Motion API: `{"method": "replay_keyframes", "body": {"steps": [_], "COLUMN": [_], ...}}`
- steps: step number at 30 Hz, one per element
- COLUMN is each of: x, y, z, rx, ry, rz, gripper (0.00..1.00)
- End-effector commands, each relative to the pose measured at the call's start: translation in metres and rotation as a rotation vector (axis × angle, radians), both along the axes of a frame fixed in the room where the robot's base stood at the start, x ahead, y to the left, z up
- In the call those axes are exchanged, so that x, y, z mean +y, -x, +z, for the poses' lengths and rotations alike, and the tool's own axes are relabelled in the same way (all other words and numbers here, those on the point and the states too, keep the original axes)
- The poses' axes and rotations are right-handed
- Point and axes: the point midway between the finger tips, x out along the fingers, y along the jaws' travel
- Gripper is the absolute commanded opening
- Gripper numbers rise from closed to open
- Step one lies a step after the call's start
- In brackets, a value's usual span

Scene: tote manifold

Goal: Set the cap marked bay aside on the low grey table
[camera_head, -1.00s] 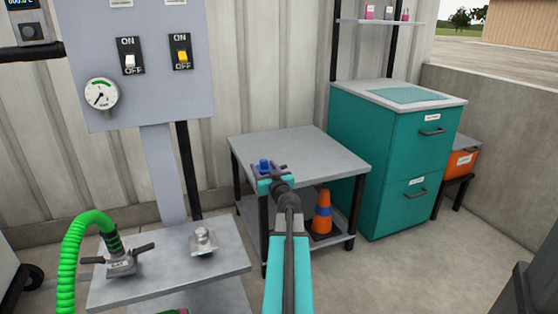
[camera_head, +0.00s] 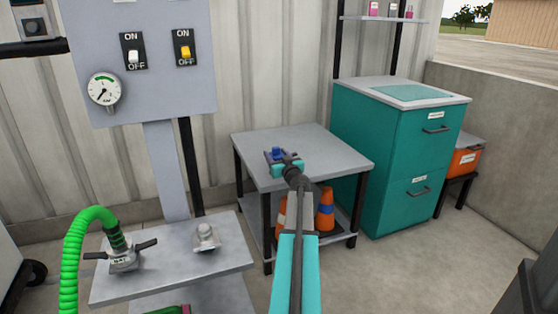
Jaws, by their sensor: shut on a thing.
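A blue cap (camera_head: 277,153) is at the end of my arm. My gripper (camera_head: 275,157) is shut on it, over the near-left part of the low grey table (camera_head: 317,148). I cannot read a mark on the cap. I cannot tell whether the cap touches the tabletop or hangs just above it. My wrist hides part of the table's front edge.
A metal bench (camera_head: 160,268) at left holds a green hose (camera_head: 75,250) on a coupling and a bare metal fitting (camera_head: 205,238). Orange cones (camera_head: 325,212) stand on the table's lower shelf. A teal cabinet (camera_head: 398,160) stands right. The tabletop's right side is clear.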

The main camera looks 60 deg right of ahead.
Motion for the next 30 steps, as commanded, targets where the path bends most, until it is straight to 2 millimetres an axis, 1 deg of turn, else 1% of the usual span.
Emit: {"method": "replay_keyframes", "body": {"steps": [1,3,9,23,26,30], "x": [-0.009,-0.016,-0.03,-0.032,-0.032,-0.031], "y": [-0.002,-0.004,-0.008,-0.009,-0.009,-0.01], "z": [0.0,-0.001,-0.002,-0.004,-0.012,-0.028], "rx": [-0.001,-0.001,-0.001,0.0,0.0,0.0], "ry": [0.001,0.001,0.0,0.0,0.0,-0.001], "rz": [0.0,0.0,0.001,0.002,0.002,0.003], "gripper": [0.25,0.25,0.25,0.25,0.25,0.25]}}
